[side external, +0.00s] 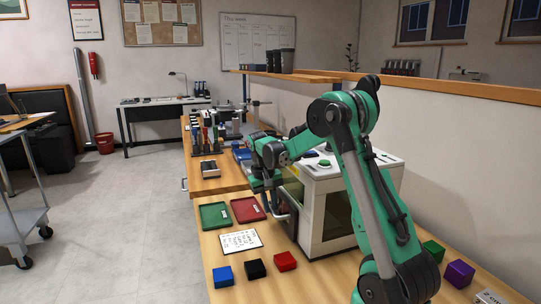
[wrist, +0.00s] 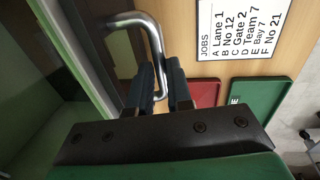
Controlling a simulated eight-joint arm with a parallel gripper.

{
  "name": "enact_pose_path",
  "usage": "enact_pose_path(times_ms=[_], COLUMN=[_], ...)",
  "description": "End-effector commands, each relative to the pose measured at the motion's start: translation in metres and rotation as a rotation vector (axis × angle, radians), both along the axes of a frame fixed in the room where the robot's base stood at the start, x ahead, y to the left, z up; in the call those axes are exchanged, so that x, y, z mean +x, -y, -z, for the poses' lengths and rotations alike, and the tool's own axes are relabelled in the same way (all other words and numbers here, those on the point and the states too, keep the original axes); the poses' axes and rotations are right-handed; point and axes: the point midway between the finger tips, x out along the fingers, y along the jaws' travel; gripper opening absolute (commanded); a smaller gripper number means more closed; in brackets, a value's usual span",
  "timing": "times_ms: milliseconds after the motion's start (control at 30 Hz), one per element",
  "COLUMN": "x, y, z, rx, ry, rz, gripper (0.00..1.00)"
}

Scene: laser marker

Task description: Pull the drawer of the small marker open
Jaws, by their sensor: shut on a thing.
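The small marker (side external: 345,183) is a white box with dark tinted windows and buttons on its top, standing on the wooden bench. A bent metal handle (wrist: 148,30) sticks out from its front in the wrist view. My gripper (wrist: 160,88) is shut on this handle, with the bar between its two dark fingers. In the side view my gripper (side external: 276,196) is low at the marker's front left, partly hidden by my arm. I cannot tell from these views how far the drawer stands out.
A green tray (side external: 216,215), a red tray (side external: 248,209) and a jobs sheet (side external: 241,241) lie in front of the marker. Blue (side external: 223,276), black (side external: 256,268) and red (side external: 285,261) blocks sit near the bench's front. Purple (side external: 459,273) and green (side external: 433,251) blocks are at right.

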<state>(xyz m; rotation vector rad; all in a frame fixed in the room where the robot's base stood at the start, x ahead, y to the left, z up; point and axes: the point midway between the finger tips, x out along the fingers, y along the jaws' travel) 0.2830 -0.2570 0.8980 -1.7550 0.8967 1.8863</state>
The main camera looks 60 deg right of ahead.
Motion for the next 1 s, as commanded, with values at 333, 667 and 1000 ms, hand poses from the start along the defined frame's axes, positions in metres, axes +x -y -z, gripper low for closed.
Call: enact_pose_path(times_ms=[333,667,1000], x=[0.000,0.011,0.079], y=[0.000,-0.010,-0.077], z=[-0.001,0.000,0.000], rx=[-0.001,-0.001,-0.002], ry=[-0.001,0.000,0.002], rz=[0.000,-0.004,-0.007], gripper=[0.00,0.00,0.00])
